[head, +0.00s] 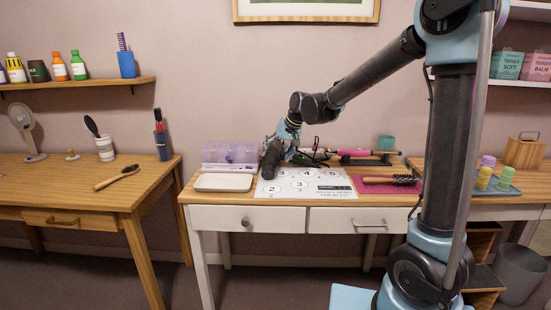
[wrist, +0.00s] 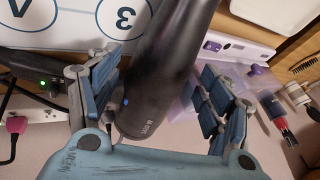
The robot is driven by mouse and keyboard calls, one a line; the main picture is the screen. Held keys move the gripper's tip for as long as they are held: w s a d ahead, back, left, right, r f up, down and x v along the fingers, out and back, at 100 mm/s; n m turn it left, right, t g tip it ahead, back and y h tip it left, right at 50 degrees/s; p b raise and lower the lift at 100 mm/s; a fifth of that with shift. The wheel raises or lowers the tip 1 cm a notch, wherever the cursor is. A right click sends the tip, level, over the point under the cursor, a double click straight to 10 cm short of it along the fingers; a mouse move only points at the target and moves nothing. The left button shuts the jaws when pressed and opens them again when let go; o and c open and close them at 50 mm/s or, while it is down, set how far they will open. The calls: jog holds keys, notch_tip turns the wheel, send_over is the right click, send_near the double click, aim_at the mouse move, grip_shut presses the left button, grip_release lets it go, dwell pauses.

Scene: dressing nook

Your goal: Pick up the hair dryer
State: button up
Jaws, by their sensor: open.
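The hair dryer is a dark grey cylinder (head: 270,160) standing over the left part of the numbered white mat (head: 318,188) in the head view. In the wrist view its dark body (wrist: 163,75) runs from the top edge down between my fingers. My gripper (head: 283,148) is at the dryer in the head view, partly merged with it. In the wrist view my gripper (wrist: 160,95) is open, with one blue-padded finger on each side of the dryer. Gaps show beside the dryer's body. Its far end lies outside the wrist view.
A lilac organiser box (head: 230,154) and a pale tray (head: 223,183) lie close on the left. A pink styling tool (head: 325,153) and a power strip (wrist: 40,115) are nearby. A brush (head: 392,180) lies on the pink mat (head: 372,189) at right.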

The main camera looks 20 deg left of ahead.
jog(key=shift+x, duration=2.15)
jog(key=shift+w, duration=0.15)
jog(key=c, duration=1.3)
jog(key=shift+r, duration=0.1)
